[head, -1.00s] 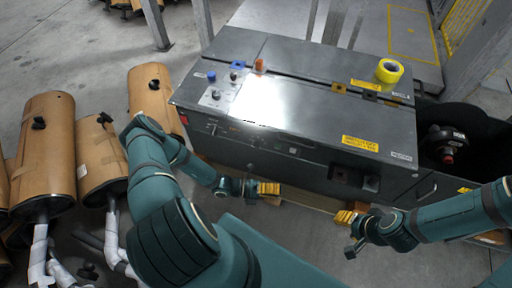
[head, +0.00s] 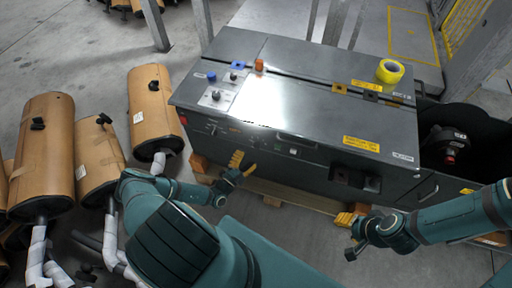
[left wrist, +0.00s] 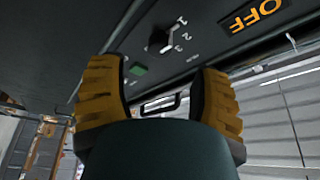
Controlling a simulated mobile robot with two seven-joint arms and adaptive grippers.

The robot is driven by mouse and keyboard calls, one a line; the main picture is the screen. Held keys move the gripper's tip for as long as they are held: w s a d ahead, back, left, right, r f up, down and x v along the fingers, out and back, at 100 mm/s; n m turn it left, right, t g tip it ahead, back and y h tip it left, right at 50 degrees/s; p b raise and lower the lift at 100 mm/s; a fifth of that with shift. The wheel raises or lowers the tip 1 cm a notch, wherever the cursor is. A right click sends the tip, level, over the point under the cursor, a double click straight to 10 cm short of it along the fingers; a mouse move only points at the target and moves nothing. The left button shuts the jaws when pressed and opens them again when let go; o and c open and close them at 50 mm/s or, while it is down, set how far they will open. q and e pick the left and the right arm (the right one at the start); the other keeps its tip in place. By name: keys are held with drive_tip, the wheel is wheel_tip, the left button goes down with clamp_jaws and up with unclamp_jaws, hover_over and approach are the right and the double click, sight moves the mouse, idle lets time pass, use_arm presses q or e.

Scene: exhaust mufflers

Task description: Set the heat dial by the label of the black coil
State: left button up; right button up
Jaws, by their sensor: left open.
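The heat dial (left wrist: 158,41), a small black knob with white numerals 1, 2 and 3 beside it, shows in the left wrist view on a dark panel. It lies just beyond and between my left fingertips, apart from them. A white mark is near the 3 side, but the exact setting is unclear. My left gripper (head: 238,161) is open and empty, in front of the machine's face; its yellow fingers also show in the left wrist view (left wrist: 155,78). A black coil (head: 440,138) with a white label sits in the right-hand bin; its text is unreadable. My right gripper (head: 346,220) hangs low at the machine's front.
A green button (left wrist: 138,70) and an orange OFF sign (left wrist: 253,14) flank the dial. Brown mufflers (head: 153,108) stand at left.

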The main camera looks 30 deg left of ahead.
sight(255, 148)
use_arm(q)
drive_tip(key=shift+x, duration=3.2)
clamp_jaws()
